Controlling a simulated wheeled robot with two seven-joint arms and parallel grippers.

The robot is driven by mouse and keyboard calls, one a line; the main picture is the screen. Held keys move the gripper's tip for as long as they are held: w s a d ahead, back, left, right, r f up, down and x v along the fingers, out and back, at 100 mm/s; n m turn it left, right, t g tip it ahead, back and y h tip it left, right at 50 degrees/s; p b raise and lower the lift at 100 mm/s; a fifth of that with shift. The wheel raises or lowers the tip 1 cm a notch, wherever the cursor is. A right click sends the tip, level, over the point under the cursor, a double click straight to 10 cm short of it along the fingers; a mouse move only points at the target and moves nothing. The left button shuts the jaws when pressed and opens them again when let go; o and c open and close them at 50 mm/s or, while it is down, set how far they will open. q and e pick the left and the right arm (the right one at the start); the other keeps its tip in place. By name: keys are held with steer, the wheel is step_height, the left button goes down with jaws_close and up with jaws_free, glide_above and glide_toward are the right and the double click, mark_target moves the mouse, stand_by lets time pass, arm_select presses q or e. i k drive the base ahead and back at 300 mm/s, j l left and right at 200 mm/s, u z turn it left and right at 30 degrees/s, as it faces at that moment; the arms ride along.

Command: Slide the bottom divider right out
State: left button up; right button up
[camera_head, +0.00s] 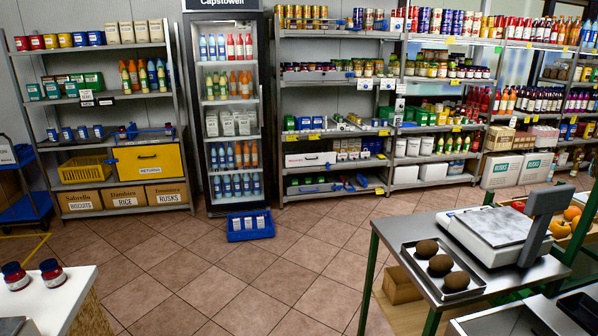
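I cannot make out a divider for certain at this distance. Small blue and dark pieces (340,185) lie on the bottom shelf of the middle rack, too small to identify. A thin blue piece (140,133) lies on a shelf of the left rack, just above the yellow bin. The drinks fridge (232,110) between these racks has several shelves of bottles and cartons. No part of either gripper can be told in this view.
A blue crate (250,227) with white-labelled items stands on the floor before the fridge. A metal table (395,228) at right carries a scale (495,230) and a tray of brown round fruit (456,281). A white counter (45,300) is at lower left. Tiled floor between is clear.

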mark_target(361, 178)
steer(key=i+u, duration=0.3)
steer(key=i, duration=3)
steer(key=i+l+z, duration=0.1)
steer(key=i+z, duration=0.3)
steer(key=i, duration=0.45)
steer(key=i+j+z, duration=0.15)
steer(key=i+z, duration=0.25)
steer(key=i, duration=0.4)
steer(key=i+l, duration=0.3)
steer(key=l, duration=0.15)
steer(key=i+l, duration=0.3)
steer(key=l, duration=0.2)
steer(key=i+l, duration=0.3)
steer(key=l, duration=0.15)
steer(key=i+l+z, duration=0.1)
steer(key=i+l, duration=0.2)
steer(key=l, duration=0.2)
steer(key=l+z, duration=0.1)
steer(key=l, duration=0.7)
steer(key=i+l+u, duration=0.75)
steer(key=l+u, duration=0.15)
